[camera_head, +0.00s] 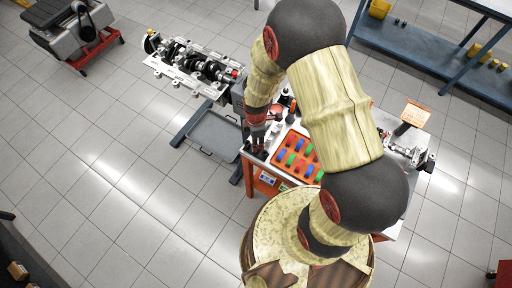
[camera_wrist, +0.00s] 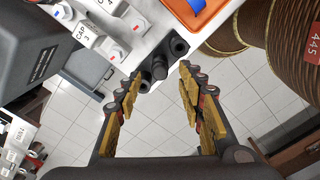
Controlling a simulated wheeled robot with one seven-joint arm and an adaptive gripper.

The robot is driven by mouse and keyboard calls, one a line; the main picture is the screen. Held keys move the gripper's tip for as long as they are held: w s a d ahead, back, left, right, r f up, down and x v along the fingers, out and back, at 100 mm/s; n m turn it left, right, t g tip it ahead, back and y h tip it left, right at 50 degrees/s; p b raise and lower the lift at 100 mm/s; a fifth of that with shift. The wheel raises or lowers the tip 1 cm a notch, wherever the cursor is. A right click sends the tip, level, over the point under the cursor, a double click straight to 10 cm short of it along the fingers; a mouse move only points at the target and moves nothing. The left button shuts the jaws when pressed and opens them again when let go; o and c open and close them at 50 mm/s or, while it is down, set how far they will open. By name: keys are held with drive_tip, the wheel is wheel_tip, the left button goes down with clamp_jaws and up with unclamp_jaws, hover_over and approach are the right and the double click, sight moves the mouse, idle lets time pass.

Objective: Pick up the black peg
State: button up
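The black peg (camera_wrist: 159,67) stands at the edge of a light worktop, between two dark ring-like pieces, one (camera_wrist: 179,47) at upper right and one (camera_wrist: 144,86) at lower left. My gripper (camera_wrist: 160,74) is open and empty in the wrist view. Its yellow-padded fingers lie on either side of the peg in the picture, apart from it; the height gap is hard to judge. In the head view my gripper (camera_head: 257,138) points down over the left edge of the cart. The peg is too small to make out there.
An orange tray (camera_head: 296,157) with coloured pieces lies right of my gripper on the cart. White labelled blocks (camera_wrist: 85,33) stand left of the peg. A dark grey box (camera_wrist: 35,60) fills the left. An engine block (camera_head: 200,70) stands behind; tiled floor is open at left.

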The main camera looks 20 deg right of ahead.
wheel_tip(320, 180, down, 3)
drive_tip(key=shift+r, duration=0.2)
clamp_jaws()
idle(0.4)
